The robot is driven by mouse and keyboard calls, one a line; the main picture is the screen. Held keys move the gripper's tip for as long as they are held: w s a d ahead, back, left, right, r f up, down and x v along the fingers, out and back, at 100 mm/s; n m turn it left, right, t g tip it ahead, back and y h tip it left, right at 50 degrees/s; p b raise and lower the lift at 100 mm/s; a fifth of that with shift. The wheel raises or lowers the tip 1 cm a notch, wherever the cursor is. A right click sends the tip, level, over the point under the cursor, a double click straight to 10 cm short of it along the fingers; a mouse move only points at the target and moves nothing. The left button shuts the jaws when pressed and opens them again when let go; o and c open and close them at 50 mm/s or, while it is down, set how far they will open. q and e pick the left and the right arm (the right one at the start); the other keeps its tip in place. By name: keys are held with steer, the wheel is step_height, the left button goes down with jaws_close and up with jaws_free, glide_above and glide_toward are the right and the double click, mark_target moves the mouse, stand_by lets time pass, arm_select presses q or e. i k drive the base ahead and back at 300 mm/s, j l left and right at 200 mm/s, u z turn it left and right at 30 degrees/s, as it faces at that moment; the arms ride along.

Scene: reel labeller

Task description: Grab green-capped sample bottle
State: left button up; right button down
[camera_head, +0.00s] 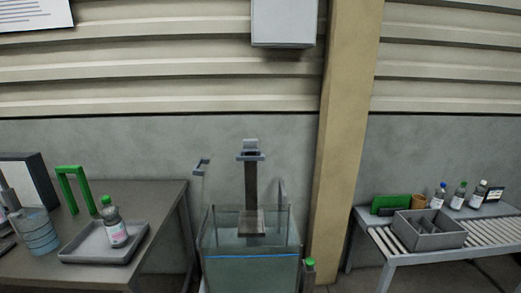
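A green-capped sample bottle (116,229) with a pinkish-white label stands upright in a shallow grey tray (75,250) on the left table. Another green-capped bottle (459,197) stands at the back of the slatted bench on the right, between a blue-capped bottle (438,198) and a pale-capped bottle (478,196). A green-topped item (309,266) shows low beside the water tank; its lower part is hard to make out. Neither of my grippers can be made out in this view.
A water tank (252,270) with a grey column stands in the middle. The left table (160,200) also holds a green arch (72,171) and a blue-tinted container (37,234). A grey divided box (430,242) sits on the slatted bench (485,238). A tan post (345,130) rises between.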

mark_target(114, 226)
steer(key=u, duration=1.25)
